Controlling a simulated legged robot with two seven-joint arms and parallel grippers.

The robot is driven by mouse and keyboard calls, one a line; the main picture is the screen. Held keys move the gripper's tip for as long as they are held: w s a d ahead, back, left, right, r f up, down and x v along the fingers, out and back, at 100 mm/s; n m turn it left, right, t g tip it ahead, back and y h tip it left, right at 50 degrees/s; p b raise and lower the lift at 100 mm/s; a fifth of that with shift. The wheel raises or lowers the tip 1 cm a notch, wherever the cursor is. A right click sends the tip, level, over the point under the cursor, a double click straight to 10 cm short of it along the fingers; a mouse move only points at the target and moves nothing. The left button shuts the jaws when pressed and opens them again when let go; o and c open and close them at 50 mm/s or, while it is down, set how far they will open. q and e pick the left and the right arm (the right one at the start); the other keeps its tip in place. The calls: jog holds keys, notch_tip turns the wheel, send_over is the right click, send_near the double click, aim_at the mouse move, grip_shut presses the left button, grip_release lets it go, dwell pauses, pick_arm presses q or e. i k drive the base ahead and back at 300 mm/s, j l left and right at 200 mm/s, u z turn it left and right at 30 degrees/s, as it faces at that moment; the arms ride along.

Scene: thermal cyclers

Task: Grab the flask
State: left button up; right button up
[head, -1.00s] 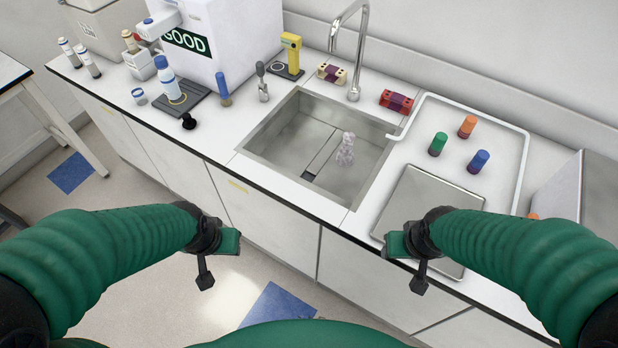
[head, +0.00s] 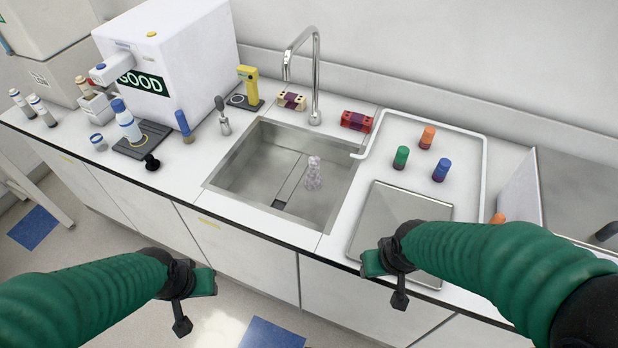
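A small clear, faintly purple flask (head: 313,174) stands in the steel sink (head: 262,165), right of the sink's middle. My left gripper (head: 205,281) hangs in front of the counter at lower left, well short of the flask and touching nothing. My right gripper (head: 372,263) is in front of the counter edge, below and right of the flask, apart from it. Both grippers show green finger pads and a dark knob. The gap between the fingers cannot be made out on either one.
A tall faucet (head: 314,75) rises behind the sink. A white machine (head: 195,60) and bottles stand at left. The counter's front edge lies between my grippers and the sink.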

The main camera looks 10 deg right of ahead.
aim_at(314, 180)
jog(key=i+u, duration=0.15)
jog(key=u, duration=0.2)
jog(key=i+l+u, duration=0.15)
jog(key=u, duration=0.2)
jog(key=i+l+u, duration=0.15)
jog(key=u, duration=0.25)
